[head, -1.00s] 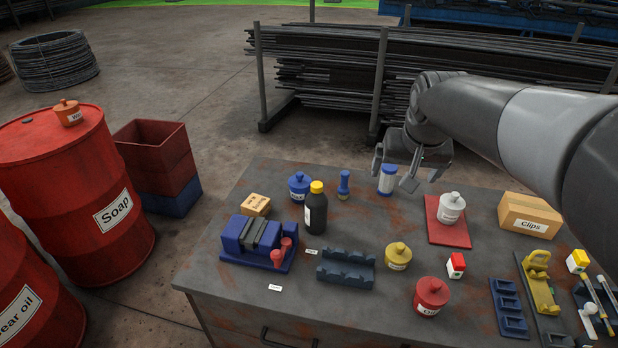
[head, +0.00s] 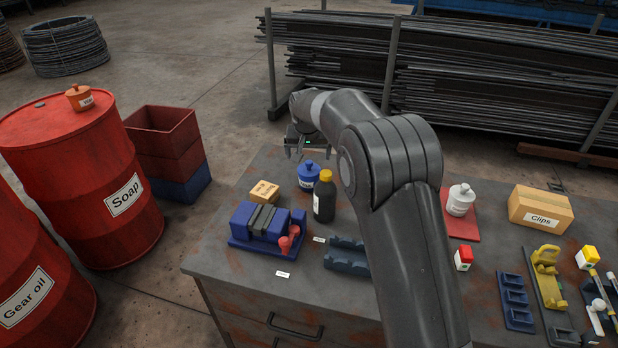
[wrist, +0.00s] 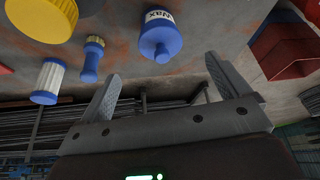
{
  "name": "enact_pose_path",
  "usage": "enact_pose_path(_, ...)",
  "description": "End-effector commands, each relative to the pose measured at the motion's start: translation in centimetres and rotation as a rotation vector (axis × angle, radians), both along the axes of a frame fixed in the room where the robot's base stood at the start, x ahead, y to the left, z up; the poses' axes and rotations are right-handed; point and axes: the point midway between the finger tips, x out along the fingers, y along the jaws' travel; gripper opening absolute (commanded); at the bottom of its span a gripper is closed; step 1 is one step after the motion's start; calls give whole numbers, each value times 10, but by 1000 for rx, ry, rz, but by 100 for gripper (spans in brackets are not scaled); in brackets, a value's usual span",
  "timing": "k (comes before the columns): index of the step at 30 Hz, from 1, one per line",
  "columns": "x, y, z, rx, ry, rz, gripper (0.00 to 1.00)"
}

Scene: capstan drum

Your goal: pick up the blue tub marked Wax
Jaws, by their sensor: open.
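The blue tub marked Wax (head: 308,178) stands upright near the back left of the workbench, with a round knob on its lid. In the wrist view the tub (wrist: 160,40) is at top centre, its label upside down. My gripper (head: 307,154) is open and empty, just behind and above the tub in the head view. In the wrist view the two fingers of my gripper (wrist: 162,68) are spread below the tub in the picture, apart from it. The tub is not between the fingers.
A black bottle with a yellow cap (head: 324,196) stands close right of the tub. A small tan box (head: 264,191) and a blue vise (head: 262,226) are to its left and front. The wrist view also shows a blue-handled brush (wrist: 92,60) and a white-and-blue cylinder (wrist: 48,80).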

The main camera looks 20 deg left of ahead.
Motion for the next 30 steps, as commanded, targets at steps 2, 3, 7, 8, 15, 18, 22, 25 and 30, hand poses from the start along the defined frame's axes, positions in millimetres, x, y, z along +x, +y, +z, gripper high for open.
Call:
enact_pose_path(2, 2, 4, -6, -2, 1, 1, 93)
enact_pose_path(3, 3, 5, -8, -2, 0, 2, 93)
enact_pose_path(7, 8, 6, -21, -2, 3, 1, 93)
enact_pose_path(8, 10, 6, -26, -2, 3, 1, 93)
enact_pose_path(15, 23, 9, -56, -1, 1, 2, 93)
enact_pose_path(18, 28, 9, -62, -1, 1, 2, 93)
enact_pose_path(22, 39, 9, -77, -2, 2, 1, 93)
enact_pose_path(25, 46, 10, -88, -1, 2, 2, 93)
enact_pose_path(30, 51, 11, -100, -1, 1, 2, 93)
